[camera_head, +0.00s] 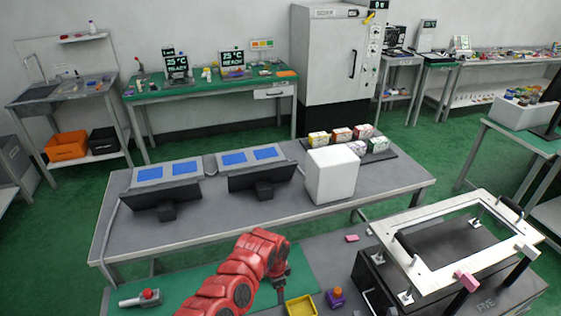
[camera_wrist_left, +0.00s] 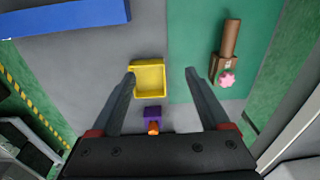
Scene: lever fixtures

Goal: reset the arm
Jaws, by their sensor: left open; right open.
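My red left arm comes in low in the head view. My left gripper (camera_head: 281,284) points down there, partly hidden by its own wrist. In the left wrist view its two fingers (camera_wrist_left: 160,75) are spread with nothing between them, above the table. Below lie a yellow tray (camera_wrist_left: 149,64) and a purple block with an orange top (camera_wrist_left: 152,114); nothing touches the fingers.
A lever fixture (camera_head: 142,299) with a red knob sits on the green mat (camera_head: 203,281). A white frame fixture (camera_head: 440,268) stands at the right. The bench behind holds two screens (camera_head: 263,177), a white box (camera_head: 331,174) and small cartons. Green floor separates the benches.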

